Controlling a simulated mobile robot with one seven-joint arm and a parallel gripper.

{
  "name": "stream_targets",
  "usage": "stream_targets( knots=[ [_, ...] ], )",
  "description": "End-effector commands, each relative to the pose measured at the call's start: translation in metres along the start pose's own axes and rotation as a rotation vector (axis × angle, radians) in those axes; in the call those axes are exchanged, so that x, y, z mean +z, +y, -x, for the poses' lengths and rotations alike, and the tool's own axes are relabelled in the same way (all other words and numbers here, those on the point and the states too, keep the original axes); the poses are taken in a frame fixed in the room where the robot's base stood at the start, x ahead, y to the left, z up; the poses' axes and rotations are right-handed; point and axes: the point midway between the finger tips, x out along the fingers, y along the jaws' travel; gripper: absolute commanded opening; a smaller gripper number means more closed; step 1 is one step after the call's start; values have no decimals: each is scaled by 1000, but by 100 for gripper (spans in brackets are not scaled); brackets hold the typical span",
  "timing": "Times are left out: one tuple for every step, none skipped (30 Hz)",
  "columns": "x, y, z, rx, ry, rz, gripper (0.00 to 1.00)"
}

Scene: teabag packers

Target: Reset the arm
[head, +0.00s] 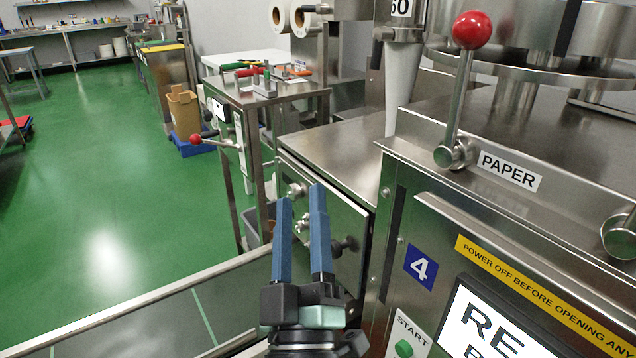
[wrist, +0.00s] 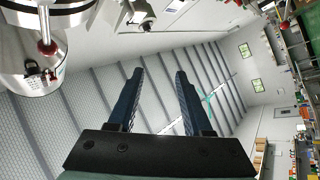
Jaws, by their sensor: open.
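My gripper (head: 302,196) is in the lower middle of the head view, its two blue fingers pointing up and slightly apart. It also shows in the wrist view (wrist: 158,72), open with nothing between the fingers. The wrist view looks up toward the ceiling, tilted. In the head view the gripper stands in front of the machine's metal side panel (head: 345,212), holding nothing. Whether the fingers touch the panel cannot be told, but they look clear of it.
A steel machine with a red-knobbed lever (head: 472,30), a PAPER label (head: 509,170) and a screen (head: 490,325) stands close on the right. A steel table (head: 270,95) with tools stands behind. A cardboard box (head: 183,112) sits on a blue base. Green floor (head: 90,200) at left is open.

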Motion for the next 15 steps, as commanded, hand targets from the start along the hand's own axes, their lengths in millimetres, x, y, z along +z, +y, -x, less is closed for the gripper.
stream_targets(
  knots=[
    [-26,34,-20,62,24,-91,50],
    [-39,50,-29,86,34,-146,50],
    [-57,71,-38,113,51,-219,50],
    [-70,86,-43,129,66,-270,50],
    [-82,100,-47,141,81,-317,50],
    [-98,116,-50,152,103,-376,50],
    [-110,127,-52,158,120,-417,50],
    [-121,137,-53,161,137,-457,50],
    [-136,150,-53,163,161,-503,50],
    [-147,159,-53,162,179,-535,50],
    [-158,167,-52,159,197,-567,50],
    [-172,178,-50,154,221,-604,50],
    [-183,184,-48,148,239,-631,50],
    [-193,191,-45,141,258,-657,50],
    [-207,199,-41,130,282,-687,50]
  ],
)
